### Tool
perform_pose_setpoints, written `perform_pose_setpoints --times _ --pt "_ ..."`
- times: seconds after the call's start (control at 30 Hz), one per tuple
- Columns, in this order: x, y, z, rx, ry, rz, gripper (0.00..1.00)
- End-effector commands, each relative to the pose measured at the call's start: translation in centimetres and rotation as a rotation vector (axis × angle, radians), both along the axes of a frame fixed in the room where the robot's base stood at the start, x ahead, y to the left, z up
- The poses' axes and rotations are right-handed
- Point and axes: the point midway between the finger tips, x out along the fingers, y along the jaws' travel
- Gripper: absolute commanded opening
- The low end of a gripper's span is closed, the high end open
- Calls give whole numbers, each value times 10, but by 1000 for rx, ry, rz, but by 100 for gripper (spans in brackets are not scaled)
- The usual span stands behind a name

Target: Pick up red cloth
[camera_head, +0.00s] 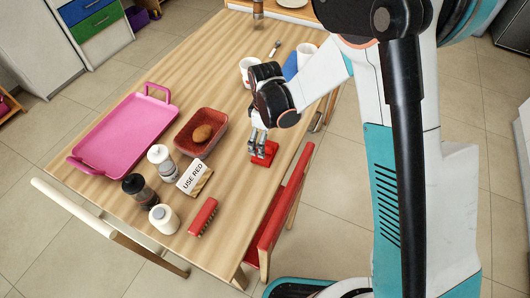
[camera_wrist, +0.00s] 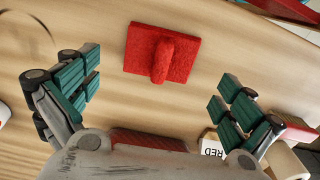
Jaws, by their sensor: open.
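The red cloth (camera_head: 270,150) lies on the wooden table near its right edge. In the wrist view the red cloth (camera_wrist: 138,52) is a flat, textured square with a rolled or folded ridge on top. My gripper (camera_head: 258,148) is above and at the left side of the cloth in the head view, hiding part of it. In the wrist view my gripper (camera_wrist: 157,80) has its fingers wide apart, with nothing between them. The cloth lies ahead of the fingertips there. I cannot tell the exact height of the fingers above it.
A red basket (camera_head: 183,145) holds a brown bread-like item (camera_head: 202,133). A "USE RED" sign (camera_head: 192,177), a red brush (camera_head: 203,217), bottles (camera_head: 140,190) and a pink tray (camera_head: 110,140) stand to the left. A white mug (camera_head: 247,68) is behind. A red chair (camera_head: 275,235) adjoins the table.

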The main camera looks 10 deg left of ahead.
Motion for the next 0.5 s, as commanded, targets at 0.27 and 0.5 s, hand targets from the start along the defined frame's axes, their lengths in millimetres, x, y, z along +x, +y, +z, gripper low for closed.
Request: perform_pose_setpoints --times 0.27,0.5 --pt "-2 0 -42 0 0 0 100" --pt "-2 0 -46 0 0 0 100"
